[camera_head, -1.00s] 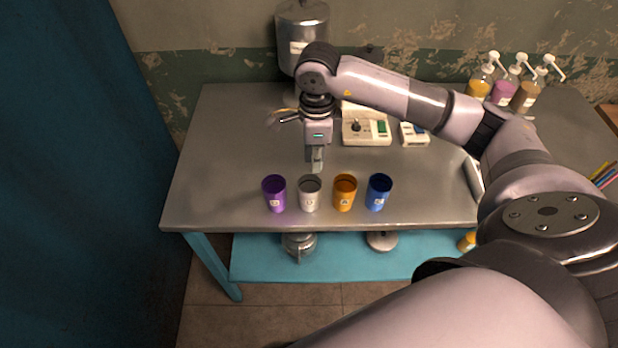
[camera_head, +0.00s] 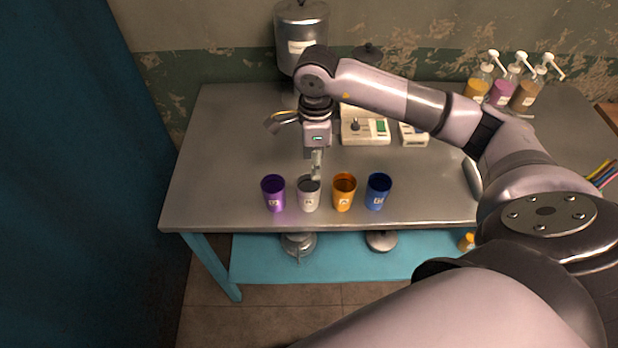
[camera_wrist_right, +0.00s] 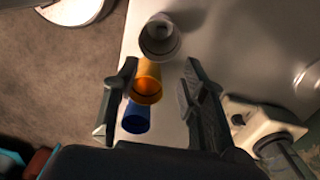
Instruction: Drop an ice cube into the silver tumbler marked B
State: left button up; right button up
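The silver tumbler (camera_head: 309,199) stands upright near the table's front edge, between the purple tumbler (camera_head: 274,194) and the orange tumbler (camera_head: 343,192). Its letter is too small to read surely. My right gripper (camera_head: 316,176) points down, with its fingertips just behind and above the silver tumbler's rim. In the right wrist view the two fingers (camera_wrist_right: 159,88) are spread apart, and I see nothing held between them. The silver tumbler (camera_wrist_right: 160,40) shows there beyond the orange one. I see no ice cube; the tumbler's inside is unclear. My left gripper is out of view.
A blue tumbler (camera_head: 377,192) stands right of the orange one. A large metal container (camera_head: 301,38) stands at the back, behind my right arm. A small device with a knob (camera_head: 365,128) and several pump bottles (camera_head: 502,90) stand farther back. The table's left part is clear.

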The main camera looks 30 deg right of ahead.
notch_tip(320, 180, up, 12)
dwell(0.5)
